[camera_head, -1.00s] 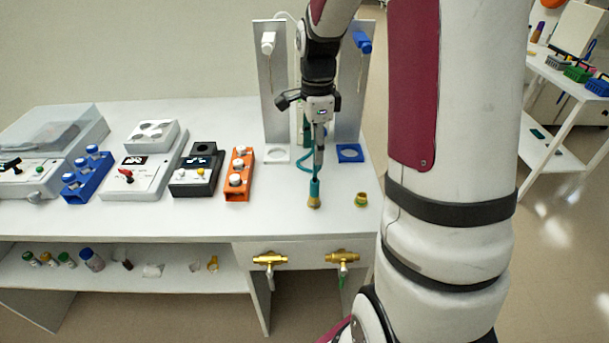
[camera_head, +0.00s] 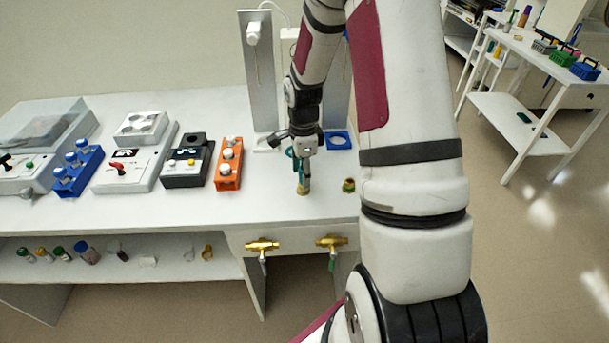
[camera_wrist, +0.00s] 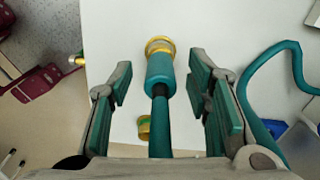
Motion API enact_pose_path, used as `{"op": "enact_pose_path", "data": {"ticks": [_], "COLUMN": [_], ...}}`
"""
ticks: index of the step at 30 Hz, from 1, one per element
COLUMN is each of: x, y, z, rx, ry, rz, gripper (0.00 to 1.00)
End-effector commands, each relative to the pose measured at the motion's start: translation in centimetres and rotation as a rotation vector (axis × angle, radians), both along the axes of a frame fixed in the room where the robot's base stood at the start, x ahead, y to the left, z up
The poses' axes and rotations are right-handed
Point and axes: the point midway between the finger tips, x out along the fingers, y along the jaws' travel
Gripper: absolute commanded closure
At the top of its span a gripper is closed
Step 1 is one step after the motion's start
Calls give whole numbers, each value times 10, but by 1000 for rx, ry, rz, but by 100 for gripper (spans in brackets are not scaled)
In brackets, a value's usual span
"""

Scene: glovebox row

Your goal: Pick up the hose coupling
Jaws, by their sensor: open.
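The hose coupling, a teal sleeve with a brass-yellow end, stands upright on the white bench (camera_head: 215,212). In the wrist view the coupling (camera_wrist: 160,70) lies between my fingers, with a dark stem running back toward the palm. My gripper (camera_wrist: 163,88) is open, with teal pads on both sides of it and gaps left and right. In the head view my gripper (camera_head: 303,176) points down over the coupling (camera_head: 302,191) and hides most of it. A teal hose (camera_wrist: 262,75) curves away to the right in the wrist view.
A short brass-and-green fitting (camera_head: 348,185) stands to the right on the bench; it also shows in the wrist view (camera_wrist: 143,127). An orange rack (camera_head: 228,165) stands to the left. Brass valves (camera_head: 262,246) stick out below the bench front. A blue square holder (camera_head: 338,141) lies behind.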

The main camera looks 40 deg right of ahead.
Motion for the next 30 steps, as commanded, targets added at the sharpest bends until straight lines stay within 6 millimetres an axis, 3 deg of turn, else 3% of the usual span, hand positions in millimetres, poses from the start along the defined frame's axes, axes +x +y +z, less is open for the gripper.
{"op": "enact_pose_path", "data": {"ticks": [4, 11, 18, 30], "x": [0, 0, 0, 1], "y": [0, 0, 0, 0], "z": [-12, -13, -13, -11], "rx": [1, 0, 0, 0], "ry": [0, -1, 0, -1], "rz": [1, 0, 0, 0], "gripper": [55, 55, 100, 100]}}
